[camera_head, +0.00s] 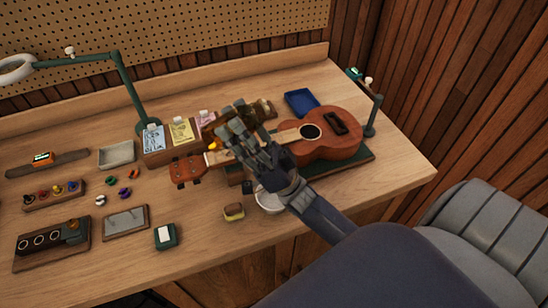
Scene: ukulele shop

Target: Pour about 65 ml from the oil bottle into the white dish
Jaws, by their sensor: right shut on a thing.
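My right gripper (238,118) is shut on a dark olive-brown bottle (263,109), which looks like the oil bottle. The bottle lies well tilted across the fingers, partly hidden by them; its mouth and oil level cannot be made out. The white dish (267,203) is on the bench near the front edge, partly hidden by my right wrist. What is in it cannot be seen. My left gripper is not in view.
A ukulele (335,145) lies on a green mat behind my right arm. A wooden rack with labelled packets (181,131) stands left of the gripper. A green lamp arm (130,85), a grey tray (116,154) and a small yellowish block (234,212) are also on the bench.

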